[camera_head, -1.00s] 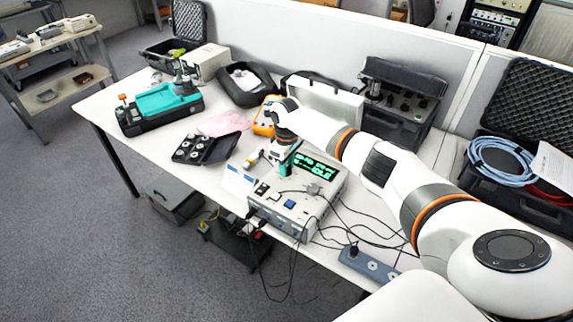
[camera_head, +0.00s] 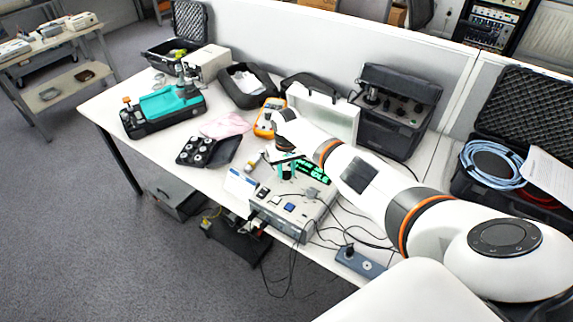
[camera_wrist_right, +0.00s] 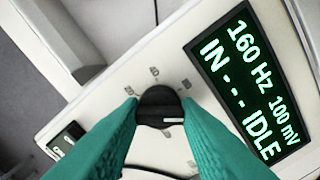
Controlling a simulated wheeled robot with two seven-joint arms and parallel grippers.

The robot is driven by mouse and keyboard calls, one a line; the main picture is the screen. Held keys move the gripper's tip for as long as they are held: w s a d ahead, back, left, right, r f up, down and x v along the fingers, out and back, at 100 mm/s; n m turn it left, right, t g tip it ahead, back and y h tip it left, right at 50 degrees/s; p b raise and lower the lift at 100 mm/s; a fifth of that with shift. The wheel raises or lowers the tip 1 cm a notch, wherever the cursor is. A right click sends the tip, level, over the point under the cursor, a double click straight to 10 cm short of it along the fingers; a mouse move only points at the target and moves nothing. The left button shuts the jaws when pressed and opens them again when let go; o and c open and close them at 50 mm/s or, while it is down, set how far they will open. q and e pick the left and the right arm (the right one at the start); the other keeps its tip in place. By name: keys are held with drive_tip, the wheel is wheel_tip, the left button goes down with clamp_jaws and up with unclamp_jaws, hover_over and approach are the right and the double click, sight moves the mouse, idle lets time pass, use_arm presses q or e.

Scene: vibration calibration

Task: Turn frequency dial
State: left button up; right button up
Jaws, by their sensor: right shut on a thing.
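The white control box (camera_head: 290,212) with a lit green display (camera_head: 312,172) stands at the front of the table. In the right wrist view, the display (camera_wrist_right: 248,82) reads 160 Hz, 100 mV, IN and IDLE. The black frequency dial (camera_wrist_right: 157,104) sits on the panel beside it, with a pale mark near its lower right and printed labels around it. My right gripper (camera_head: 286,170) reaches down over the box, and its teal fingers are shut on the dial from both sides. The fingers hide part of the panel. My left gripper is not in view.
A black tray of round parts (camera_head: 203,152), an orange meter (camera_head: 266,122) and a teal-and-black device (camera_head: 165,107) lie behind and left. A power strip (camera_head: 360,262) and loose cables lie right of the box. Open cases stand at the back and right.

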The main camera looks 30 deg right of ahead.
drive_tip(key=shift+m+p, duration=0.85)
drive_tip(key=shift+m, duration=1.35)
drive_tip(key=o, duration=1)
wheel_tip(320, 180, up, 12)
drive_tip(key=shift+r, duration=0.1)
